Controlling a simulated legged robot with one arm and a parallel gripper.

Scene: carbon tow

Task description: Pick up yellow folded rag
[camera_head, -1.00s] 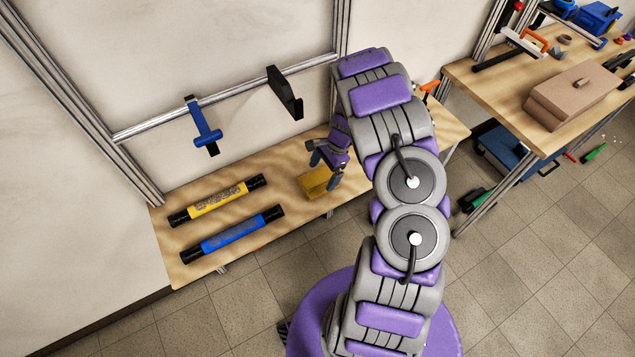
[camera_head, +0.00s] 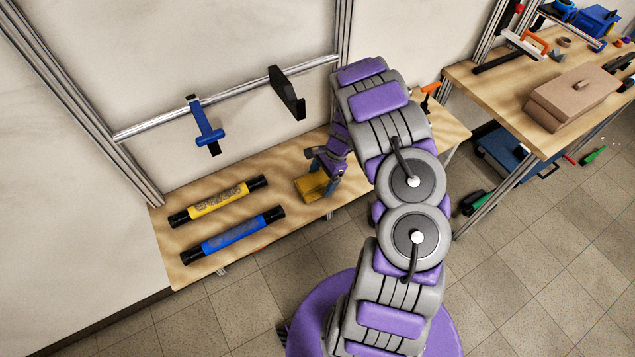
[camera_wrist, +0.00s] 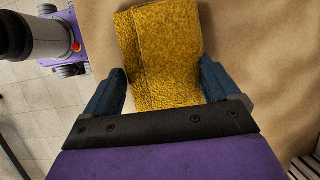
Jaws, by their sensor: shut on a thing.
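The yellow folded rag (camera_head: 312,186) lies on the near bench, to the right of the yellow and blue tubes. In the wrist view the rag (camera_wrist: 162,55) fills the space between the two blue fingers, its folded layers showing. My gripper (camera_head: 325,171) reaches down over the rag and is shut on it. In the wrist view my gripper (camera_wrist: 165,88) has one finger on each side of the rag. The fingertips partly hide behind the rag's edges, and the rag looks to be still at bench level.
A yellow tube (camera_head: 218,201) and a blue tube (camera_head: 230,234) lie on the wooden bench (camera_head: 185,270) at left. Above it a metal rail (camera_head: 245,87) carries a blue hook (camera_head: 204,125) and a black bracket (camera_head: 287,93). A second bench (camera_head: 500,98) stands at right.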

